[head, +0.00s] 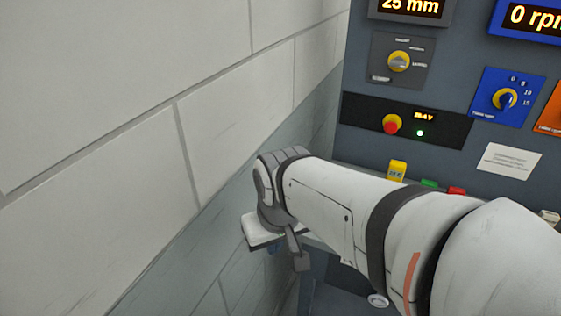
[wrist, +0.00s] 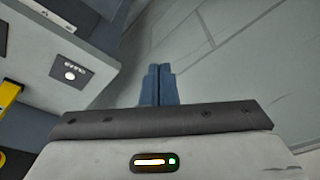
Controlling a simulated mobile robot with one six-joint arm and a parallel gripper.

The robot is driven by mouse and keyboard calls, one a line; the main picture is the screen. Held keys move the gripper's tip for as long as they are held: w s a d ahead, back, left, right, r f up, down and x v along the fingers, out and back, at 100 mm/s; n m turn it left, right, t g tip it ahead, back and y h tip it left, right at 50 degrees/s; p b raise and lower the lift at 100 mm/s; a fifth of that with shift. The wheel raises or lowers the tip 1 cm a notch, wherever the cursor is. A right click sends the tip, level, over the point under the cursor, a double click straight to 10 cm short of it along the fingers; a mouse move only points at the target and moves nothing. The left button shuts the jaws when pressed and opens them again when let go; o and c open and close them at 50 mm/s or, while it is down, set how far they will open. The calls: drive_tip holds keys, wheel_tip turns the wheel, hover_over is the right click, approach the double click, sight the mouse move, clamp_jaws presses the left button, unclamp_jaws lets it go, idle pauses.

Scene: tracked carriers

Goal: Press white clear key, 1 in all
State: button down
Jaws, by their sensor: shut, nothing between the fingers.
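My gripper (wrist: 159,84) shows in the wrist view as two blue fingers side by side, shut and empty. They point toward the pale wall and floor area, clear of the panel. In the head view my arm reaches to the left, and only a bit of blue shows under its wrist. A white block (head: 549,217) stands at the right edge of the console in the head view, partly cut off and beyond my arm. A small round pale button (wrist: 70,75) on a grey plate shows in the wrist view, left of my fingers. I cannot read which is the clear key.
Yellow (head: 397,171), green (head: 429,183) and red (head: 457,191) blocks line the console behind my forearm. A red stop button (head: 391,124), a grey-plate knob (head: 399,61) and a blue-plate knob (head: 505,99) sit above. A tiled wall (head: 130,140) stands close on the left.

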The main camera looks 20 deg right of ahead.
drive_tip(key=shift+a, duration=0.25)
drive_tip(key=w+d+m+y+p, duration=0.5)
drive_tip(key=w+d+m+p, duration=0.25)
drive_tip(key=w+m, duration=0.35)
drive_tip(key=w+d+f+m+t+p, duration=0.1)
drive_tip(key=d+f+m+t+p, duration=0.1)
drive_tip(key=d+m, duration=0.3)
drive_tip(key=w+d+f+m+t+h+p, duration=0.1)
drive_tip(key=d+m, duration=0.5)
drive_tip(key=d, duration=0.8)
wheel_tip(320, 180, down, 2)
drive_tip(key=t+p, duration=0.1)
drive_tip(key=t, duration=0.1)
drive_tip(key=shift+d+f+t, duration=0.15)
drive_tip(key=shift+d+t, duration=0.05)
drive_tip(key=shift+t, duration=0.2)
drive_tip(key=shift+w+f, duration=0.1)
drive_tip(key=shift+f, duration=0.05)
